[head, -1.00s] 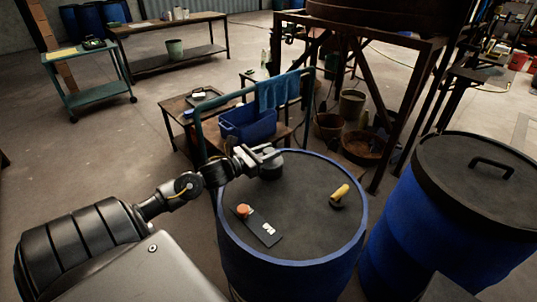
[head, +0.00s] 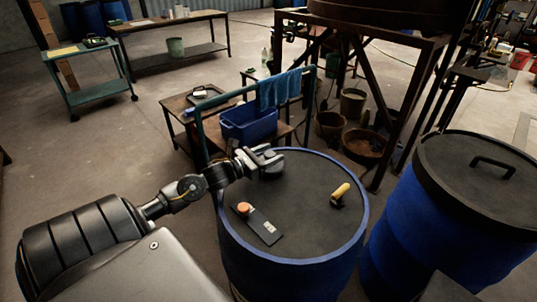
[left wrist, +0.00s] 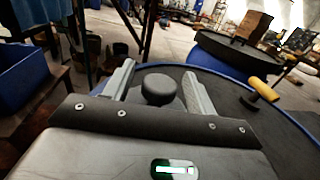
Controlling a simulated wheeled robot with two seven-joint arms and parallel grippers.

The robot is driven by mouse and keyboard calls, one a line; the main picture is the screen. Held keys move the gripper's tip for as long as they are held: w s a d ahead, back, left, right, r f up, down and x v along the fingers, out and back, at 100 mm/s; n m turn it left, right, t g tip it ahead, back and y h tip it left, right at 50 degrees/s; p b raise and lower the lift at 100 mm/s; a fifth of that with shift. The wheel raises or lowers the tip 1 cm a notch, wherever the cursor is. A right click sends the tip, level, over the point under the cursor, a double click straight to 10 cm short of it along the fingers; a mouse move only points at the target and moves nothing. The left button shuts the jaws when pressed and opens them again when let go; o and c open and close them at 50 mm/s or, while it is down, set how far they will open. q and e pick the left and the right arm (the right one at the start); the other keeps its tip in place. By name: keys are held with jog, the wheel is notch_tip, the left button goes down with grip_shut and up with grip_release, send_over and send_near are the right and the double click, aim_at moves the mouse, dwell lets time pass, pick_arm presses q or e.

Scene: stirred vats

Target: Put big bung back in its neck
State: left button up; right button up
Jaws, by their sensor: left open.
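A dark round bung (left wrist: 158,88) stands near the far left edge of the blue drum's black top (head: 300,205). In the left wrist view it sits between the two pale fingers of my left gripper (left wrist: 157,86), with gaps on both sides. In the head view my left gripper (head: 270,158) is over the bung (head: 270,173) and partly hides it. The left gripper is open. I cannot tell whether the bung stands on the flat top or in an opening. My right gripper is not in view.
A black plate (head: 264,230) with an orange knob (head: 244,208) and a yellow-handled tool (head: 341,194) lie on the drum top. A second, lidded blue drum (head: 425,215) stands close on the right. A blue tub (head: 249,123) and a towel-hung rail (head: 272,92) stand behind.

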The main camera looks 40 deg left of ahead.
pick_arm(q)
jog(key=shift+f, duration=0.2)
jog(key=shift+r, duration=0.2)
jog(key=shift+s+r+p, duration=0.1)
jog(key=shift+r+p, duration=0.05)
jog(key=shift+p, duration=0.2)
jog(key=v, duration=0.4)
jog(key=b+v, duration=0.1)
jog(key=v, duration=0.7)
jog(key=shift+a+f+b, duration=0.25)
jog(key=shift+f+b, duration=0.05)
jog(key=shift+b, duration=0.05)
